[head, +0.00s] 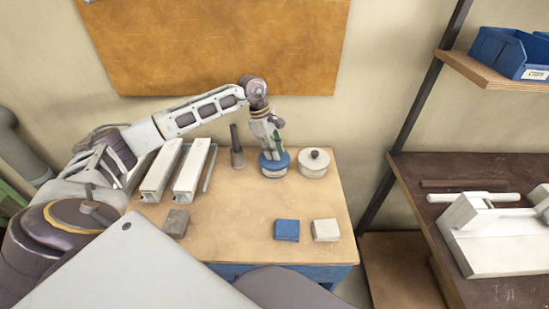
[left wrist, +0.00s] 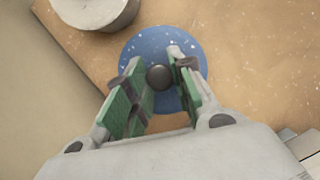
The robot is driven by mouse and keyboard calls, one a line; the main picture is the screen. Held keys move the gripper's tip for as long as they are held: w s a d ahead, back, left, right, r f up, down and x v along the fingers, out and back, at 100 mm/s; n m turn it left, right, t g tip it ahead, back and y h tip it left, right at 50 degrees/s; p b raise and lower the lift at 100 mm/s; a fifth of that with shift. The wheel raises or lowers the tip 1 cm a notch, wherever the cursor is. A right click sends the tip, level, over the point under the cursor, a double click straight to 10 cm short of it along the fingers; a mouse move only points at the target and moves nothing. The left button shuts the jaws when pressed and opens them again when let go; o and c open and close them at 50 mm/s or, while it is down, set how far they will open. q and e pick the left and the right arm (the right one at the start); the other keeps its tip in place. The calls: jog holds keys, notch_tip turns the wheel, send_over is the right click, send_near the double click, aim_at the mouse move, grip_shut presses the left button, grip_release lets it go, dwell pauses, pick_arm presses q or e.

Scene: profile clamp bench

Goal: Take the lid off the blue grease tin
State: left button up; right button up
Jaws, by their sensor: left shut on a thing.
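The blue grease tin (head: 274,171) stands at the back of the bench, its pale body showing under a round blue lid (head: 285,157). In the left wrist view the blue lid (left wrist: 150,42) fills the space beyond the fingers, with a dark round knob (left wrist: 159,77) at its middle. My left gripper (head: 271,150) comes down from above and is shut on this knob; its fingers also show in the left wrist view (left wrist: 162,72). The lid appears to rest on the tin; a gap cannot be made out. My right gripper is not in view.
A white tin with a dark knob (head: 313,164) stands close to the right. A dark upright tool (head: 237,157) stands to the left, then two pale profiles (head: 191,172). Blue (head: 286,230) and white (head: 325,230) blocks lie in front. The bench middle is clear.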

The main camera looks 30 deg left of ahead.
pick_arm(q)
jog(key=shift+c, duration=0.8)
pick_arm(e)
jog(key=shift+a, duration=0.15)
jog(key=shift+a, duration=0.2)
pick_arm(q)
jog(key=shift+r, duration=0.95)
notch_tip(320, 180, up, 8)
jog(key=shift+f, duration=0.1)
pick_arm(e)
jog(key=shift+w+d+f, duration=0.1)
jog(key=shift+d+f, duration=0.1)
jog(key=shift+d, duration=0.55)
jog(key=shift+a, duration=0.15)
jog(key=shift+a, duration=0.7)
